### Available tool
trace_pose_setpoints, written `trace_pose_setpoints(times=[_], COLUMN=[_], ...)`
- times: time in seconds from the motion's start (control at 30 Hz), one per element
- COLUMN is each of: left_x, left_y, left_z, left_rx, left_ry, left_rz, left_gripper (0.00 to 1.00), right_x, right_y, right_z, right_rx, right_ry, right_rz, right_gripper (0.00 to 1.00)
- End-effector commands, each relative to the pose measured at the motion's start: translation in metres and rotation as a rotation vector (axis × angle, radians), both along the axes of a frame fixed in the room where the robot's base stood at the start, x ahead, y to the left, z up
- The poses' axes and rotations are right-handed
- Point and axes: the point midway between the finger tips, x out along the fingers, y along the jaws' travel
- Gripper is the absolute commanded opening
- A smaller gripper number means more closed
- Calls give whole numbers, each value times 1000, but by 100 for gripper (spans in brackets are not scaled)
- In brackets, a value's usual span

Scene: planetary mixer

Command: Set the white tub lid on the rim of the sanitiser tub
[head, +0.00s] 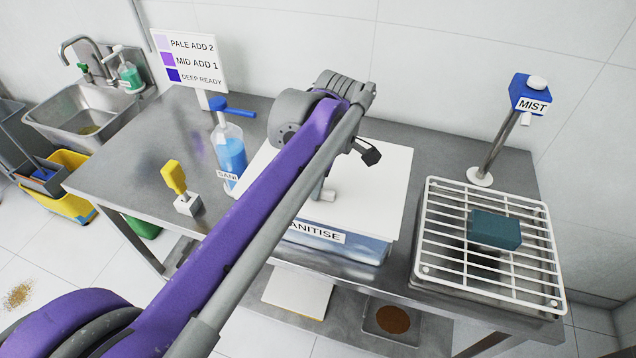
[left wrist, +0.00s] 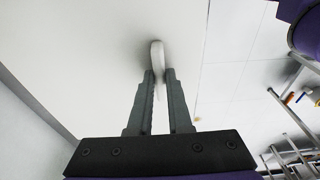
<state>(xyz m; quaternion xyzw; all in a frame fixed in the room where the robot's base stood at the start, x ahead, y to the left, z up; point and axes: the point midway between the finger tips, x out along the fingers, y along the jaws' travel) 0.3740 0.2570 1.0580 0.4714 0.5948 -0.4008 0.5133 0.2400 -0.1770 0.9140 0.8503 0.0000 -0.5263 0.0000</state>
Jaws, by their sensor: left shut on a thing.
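The white tub lid (head: 375,190) is a flat white sheet over the sanitiser tub (head: 345,250), a blue-tinted clear tub with a SANITISE label. My arm crosses in front and hides part of both. I cannot tell whether the lid touches the rim all round. In the left wrist view the lid (left wrist: 95,50) fills the upper left. My left gripper (left wrist: 159,75) is shut on the lid's pale upright handle (left wrist: 157,55). In the head view my arm mostly hides this gripper. My right gripper is not in view.
A wire rack (head: 440,235) with a teal block (head: 495,230) stands right of the tub, near the MIST post (head: 495,145). Left are a spray bottle (head: 231,155), a yellow-handled tool (head: 175,178) and a colour sign (head: 190,58). The steel table (head: 130,150) has bare room at left.

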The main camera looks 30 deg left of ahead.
Motion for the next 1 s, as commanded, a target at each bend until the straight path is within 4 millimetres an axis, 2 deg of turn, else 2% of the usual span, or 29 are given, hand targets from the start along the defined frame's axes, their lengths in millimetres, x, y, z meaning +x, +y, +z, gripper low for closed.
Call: trace_pose_setpoints(times=[0.6,1.0], left_x=[0,0], left_y=[0,0], left_z=[-16,-15], left_rx=[0,0], left_ry=[0,0], left_rz=[0,0], left_gripper=[0,0], right_x=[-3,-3], right_y=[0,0], right_z=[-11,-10], right_rx=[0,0], right_ry=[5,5], right_rz=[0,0], right_gripper=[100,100])
